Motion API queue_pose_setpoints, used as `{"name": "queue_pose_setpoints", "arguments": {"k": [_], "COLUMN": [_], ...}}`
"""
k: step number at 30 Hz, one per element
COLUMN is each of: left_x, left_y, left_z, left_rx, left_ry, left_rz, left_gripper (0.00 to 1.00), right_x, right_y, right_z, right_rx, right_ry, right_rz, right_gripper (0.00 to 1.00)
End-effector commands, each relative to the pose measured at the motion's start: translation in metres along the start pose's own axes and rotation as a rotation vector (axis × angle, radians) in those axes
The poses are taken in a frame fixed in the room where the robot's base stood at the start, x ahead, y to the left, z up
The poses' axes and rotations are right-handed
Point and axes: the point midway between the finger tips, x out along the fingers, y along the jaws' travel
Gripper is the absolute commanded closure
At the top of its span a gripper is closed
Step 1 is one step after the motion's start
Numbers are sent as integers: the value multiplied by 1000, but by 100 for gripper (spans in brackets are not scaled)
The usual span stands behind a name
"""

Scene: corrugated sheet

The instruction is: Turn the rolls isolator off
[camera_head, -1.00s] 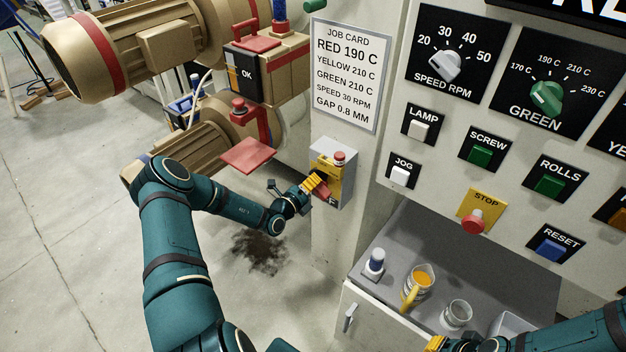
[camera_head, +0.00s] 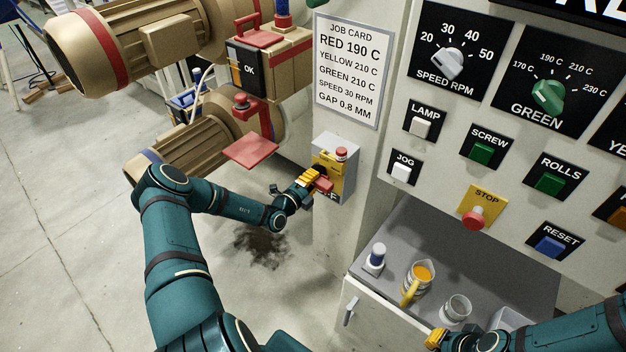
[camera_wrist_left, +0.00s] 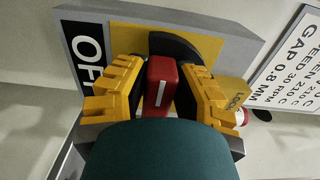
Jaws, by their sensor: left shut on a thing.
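The isolator (camera_head: 343,150) is a grey box with a yellow face on the cabinet's side, with a red button on top. Its red handle (camera_head: 324,186) is between the yellow fingers of my left gripper (camera_head: 314,181), which is shut on it. In the left wrist view the red handle (camera_wrist_left: 162,82) has a white line running up and down that picture. A black OFF label (camera_wrist_left: 88,55) lies to its left, partly covered by a finger. A yellow LOCK tag (camera_wrist_left: 236,93) shows at right. My right gripper (camera_head: 436,339) is at the bottom edge; its opening is unclear.
The job card (camera_head: 347,70) hangs above the isolator. A red plate (camera_head: 250,151) juts out at left. The control panel with STOP (camera_head: 474,218) and ROLLS (camera_head: 550,183) buttons is at right. A grey shelf (camera_head: 410,240) holds a jug (camera_head: 418,280) and a glass.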

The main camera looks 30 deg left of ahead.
Motion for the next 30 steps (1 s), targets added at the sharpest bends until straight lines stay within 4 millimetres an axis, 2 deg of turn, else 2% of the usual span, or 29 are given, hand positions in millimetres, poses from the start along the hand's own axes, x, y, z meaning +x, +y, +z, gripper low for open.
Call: {"name": "queue_pose_setpoints", "arguments": {"k": [8,9,10,11,23,26,30], "left_x": [2,1,1,1,-6,-19,-47], "left_y": [-2,-2,-2,-1,0,0,0], "left_z": [-2,-2,-1,-1,0,1,1], "left_rx": [0,0,1,1,2,1,1], "left_ry": [3,3,3,2,0,-1,-1], "left_rz": [-3,-3,-3,-3,0,2,2], "left_gripper": [100,58,47,43,43,43,43], "right_x": [0,0,0,0,0,0,0], "right_y": [0,0,0,0,0,0,0], "right_z": [0,0,0,0,0,0,0], "right_rx": [0,0,0,0,0,0,0], "right_ry": [0,0,0,0,0,0,0], "right_rz": [0,0,0,0,0,0,0], "right_gripper": [100,100,100,100,100,100,100]}}
